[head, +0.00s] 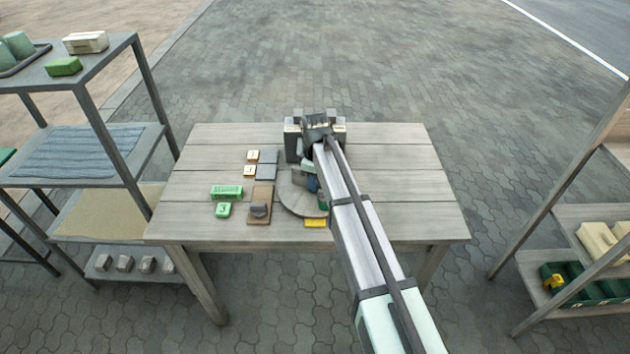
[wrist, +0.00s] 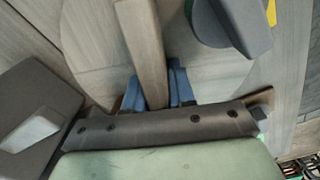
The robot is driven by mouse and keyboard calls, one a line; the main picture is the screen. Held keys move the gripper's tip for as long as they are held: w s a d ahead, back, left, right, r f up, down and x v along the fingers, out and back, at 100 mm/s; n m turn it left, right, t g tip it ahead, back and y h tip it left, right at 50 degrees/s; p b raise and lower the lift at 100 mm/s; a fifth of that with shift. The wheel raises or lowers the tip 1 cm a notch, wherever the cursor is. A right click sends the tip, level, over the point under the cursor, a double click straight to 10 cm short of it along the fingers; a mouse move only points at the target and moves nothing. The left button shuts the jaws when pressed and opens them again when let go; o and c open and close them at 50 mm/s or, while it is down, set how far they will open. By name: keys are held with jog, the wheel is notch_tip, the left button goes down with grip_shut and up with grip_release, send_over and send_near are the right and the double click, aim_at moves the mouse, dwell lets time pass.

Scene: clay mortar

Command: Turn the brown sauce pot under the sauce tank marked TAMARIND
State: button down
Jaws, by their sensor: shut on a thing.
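A round grey turntable (head: 290,197) lies on the table; its pale disc also fills much of the wrist view (wrist: 90,60). My gripper (head: 312,184) is low over it, with blue fingertips (wrist: 157,90). In the wrist view the fingers are shut on a brown-grey bar (wrist: 141,45) that stretches across the disc. A dark piece with a green part (wrist: 228,22) is beside it. At the table's back stands a dark unit (head: 293,140) with pale labels, probably the sauce tanks. No TAMARIND marking is readable. My arm hides part of the turntable, and I cannot pick out a brown sauce pot.
Left of the turntable are a brown board with a dark knob (head: 260,208), green blocks (head: 226,192) and small cream tiles (head: 252,156). A yellow block (head: 316,223) lies at its front edge. The table's right side (head: 410,185) is clear. Shelves stand on both sides.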

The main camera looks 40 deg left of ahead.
jog(key=shift+m, duration=6.1)
jog(key=c, duration=1)
grip_release()
jog(key=shift+c, duration=0.2)
notch_tip(320, 180, up, 14)
